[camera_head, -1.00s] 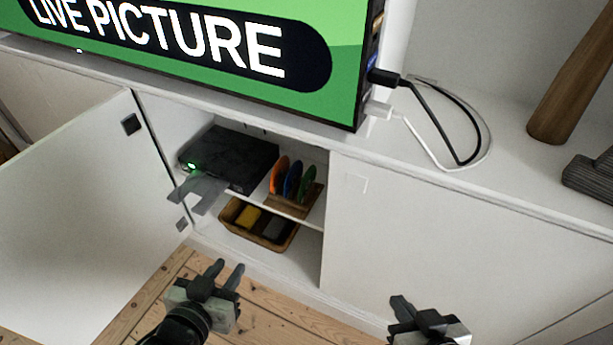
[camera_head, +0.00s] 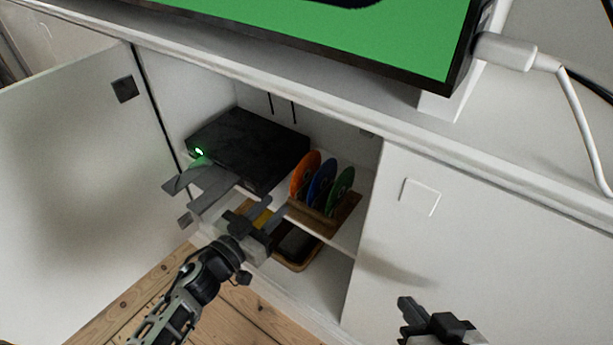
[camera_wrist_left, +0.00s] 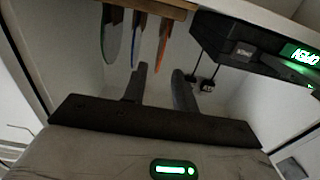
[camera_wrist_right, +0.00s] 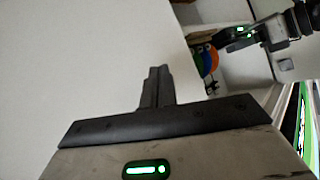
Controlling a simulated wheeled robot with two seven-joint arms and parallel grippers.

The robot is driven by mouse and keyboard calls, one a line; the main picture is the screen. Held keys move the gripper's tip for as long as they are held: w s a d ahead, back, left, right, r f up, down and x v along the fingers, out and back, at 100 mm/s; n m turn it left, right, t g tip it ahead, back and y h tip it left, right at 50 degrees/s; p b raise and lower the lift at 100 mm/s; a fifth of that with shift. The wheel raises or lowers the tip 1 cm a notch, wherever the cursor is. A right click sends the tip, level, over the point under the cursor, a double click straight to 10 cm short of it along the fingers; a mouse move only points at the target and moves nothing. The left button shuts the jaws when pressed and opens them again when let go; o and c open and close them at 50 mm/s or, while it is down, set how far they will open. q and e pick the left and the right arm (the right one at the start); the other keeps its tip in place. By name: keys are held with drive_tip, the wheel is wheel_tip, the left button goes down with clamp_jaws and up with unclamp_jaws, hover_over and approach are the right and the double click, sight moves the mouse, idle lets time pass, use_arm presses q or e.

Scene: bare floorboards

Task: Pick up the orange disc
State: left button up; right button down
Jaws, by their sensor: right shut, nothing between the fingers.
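The orange disc (camera_head: 303,174) stands upright at the left end of a wooden rack (camera_head: 316,218) on the cabinet's shelf, beside a blue disc (camera_head: 322,182) and a green disc (camera_head: 340,190). My left gripper (camera_head: 272,208) is open and empty at the front of the cabinet opening, in front of and left of the rack. In the left wrist view the orange disc (camera_wrist_left: 164,44) is edge-on just beyond the fingertips (camera_wrist_left: 160,76), apart from them. My right gripper (camera_head: 404,302) is shut and empty in front of the closed right door. The orange disc (camera_wrist_right: 213,58) also shows in the right wrist view.
A black player (camera_head: 250,150) with a green light and its grey tray (camera_head: 205,186) out stands left of the rack. A basket (camera_head: 296,262) sits below the shelf. The open left door (camera_head: 80,200) and closed right door (camera_head: 460,240) flank the opening.

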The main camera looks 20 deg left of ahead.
sight(295, 198)
use_arm(q)
drive_tip(key=x, duration=0.2)
drive_tip(key=b+x, duration=0.1)
drive_tip(key=x, duration=0.2)
drive_tip(key=b+x, duration=0.1)
drive_tip(key=x, duration=0.2)
drive_tip(key=shift+w+f, duration=0.15)
drive_tip(key=shift+f, duration=0.15)
drive_tip(key=shift+w, duration=0.2)
clamp_jaws()
use_arm(e)
drive_tip(key=shift+w+a+r+t+y, duration=0.1)
drive_tip(key=shift+a+r+t+y, duration=0.2)
drive_tip(key=shift+r+t, duration=0.35)
